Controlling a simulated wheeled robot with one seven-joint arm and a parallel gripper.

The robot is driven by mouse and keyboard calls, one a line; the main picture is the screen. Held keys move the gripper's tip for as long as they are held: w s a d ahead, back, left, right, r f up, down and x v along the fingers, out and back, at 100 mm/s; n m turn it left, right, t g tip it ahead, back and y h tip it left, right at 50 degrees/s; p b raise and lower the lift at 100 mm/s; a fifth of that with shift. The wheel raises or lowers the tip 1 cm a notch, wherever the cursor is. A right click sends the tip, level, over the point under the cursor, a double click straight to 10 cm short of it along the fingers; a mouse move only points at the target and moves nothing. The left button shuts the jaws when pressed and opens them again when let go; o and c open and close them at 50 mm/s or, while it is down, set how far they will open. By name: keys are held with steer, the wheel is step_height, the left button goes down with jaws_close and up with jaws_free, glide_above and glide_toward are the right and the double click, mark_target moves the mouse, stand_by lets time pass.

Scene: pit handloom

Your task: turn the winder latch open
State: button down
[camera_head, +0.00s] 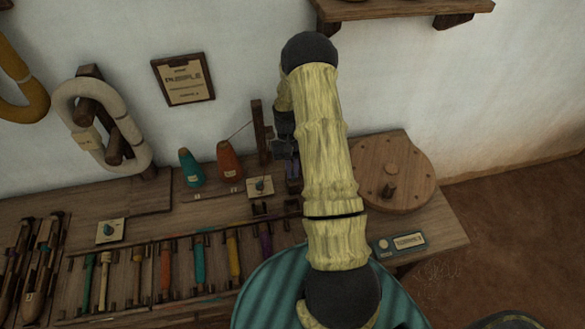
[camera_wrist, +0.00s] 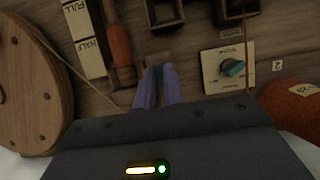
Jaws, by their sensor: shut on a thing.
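The winder's large wooden wheel (camera_head: 395,172) with its crank knob stands right of my arm; it is at the left edge in the wrist view (camera_wrist: 30,90). An orange-wound bobbin (camera_wrist: 120,45) sits beside a FULL/HALF gauge (camera_wrist: 84,38). My gripper (camera_wrist: 158,72) has its purple fingers close together, shut on a small brown piece (camera_wrist: 156,58), seemingly the winder latch, at the board just right of the bobbin. The fingers hide most of it, so its angle cannot be told. In the head view my arm covers the bobbin and latch.
A plate with a teal dial (camera_wrist: 230,67) lies right of my fingers; an orange cone (camera_wrist: 292,108) is close at the right edge. The teal cone (camera_head: 190,168) and bobbin rack (camera_head: 165,270) are left of my arm. A thread crosses near the bobbin.

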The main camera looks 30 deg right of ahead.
steer(key=shift+w, duration=0.1)
stand_by(0.3)
steer(key=c, duration=1.5)
jaws_free()
steer(key=shift+r, duration=0.1)
steer(key=v, duration=1.2)
steer(key=shift+b, duration=0.35)
